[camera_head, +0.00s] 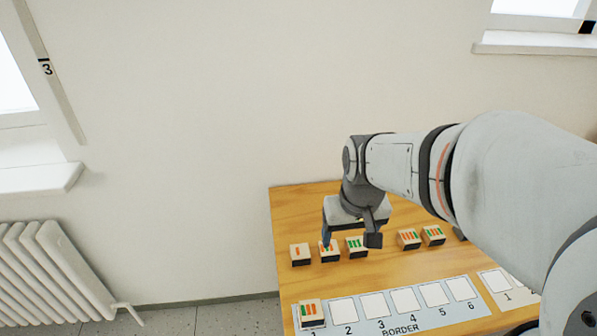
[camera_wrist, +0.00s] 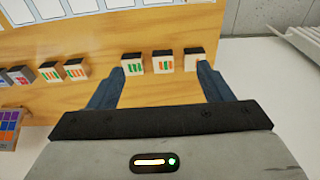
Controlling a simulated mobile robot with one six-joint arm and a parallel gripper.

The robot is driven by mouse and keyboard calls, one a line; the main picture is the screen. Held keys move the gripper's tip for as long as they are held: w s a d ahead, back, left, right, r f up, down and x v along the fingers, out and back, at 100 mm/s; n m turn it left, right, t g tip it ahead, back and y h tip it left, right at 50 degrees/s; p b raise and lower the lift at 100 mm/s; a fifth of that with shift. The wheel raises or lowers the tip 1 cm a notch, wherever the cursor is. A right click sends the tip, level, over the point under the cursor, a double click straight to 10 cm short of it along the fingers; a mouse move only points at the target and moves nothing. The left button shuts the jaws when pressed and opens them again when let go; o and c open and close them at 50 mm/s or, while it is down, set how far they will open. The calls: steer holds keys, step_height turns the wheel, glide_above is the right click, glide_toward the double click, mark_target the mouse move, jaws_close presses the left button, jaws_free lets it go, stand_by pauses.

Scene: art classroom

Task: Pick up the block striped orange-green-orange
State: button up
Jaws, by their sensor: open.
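The block striped orange-green-orange (camera_wrist: 163,62) sits on the wooden table in the wrist view, middle of a row of three. In the head view the same block (camera_head: 329,255) is partly covered by a blue finger. My gripper (camera_wrist: 160,72) is open and empty, its two blue fingers spread wide above the table. In the wrist view the fingertips frame the striped block from left and right. How high they are above it is hard to tell.
A green-striped block (camera_wrist: 133,64) and a single-orange-mark block (camera_wrist: 194,59) stand close on either side. More striped blocks (camera_head: 409,238) stand farther along the row. A numbered BORDER strip (camera_head: 420,318) holds a block (camera_head: 310,315) on space 1. A wall is behind the table.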

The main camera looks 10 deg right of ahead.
steer(key=g, duration=0.2)
glide_above(328, 251)
steer(key=w, duration=0.1)
step_height(328, 251, down, 11)
steer(key=shift+d+r, duration=0.15)
step_height(328, 251, down, 8)
steer(key=shift+w+d, duration=0.1)
steer(key=shift+c, duration=0.5)
steer(key=c, duration=1)
steer(key=shift+r, duration=0.1)
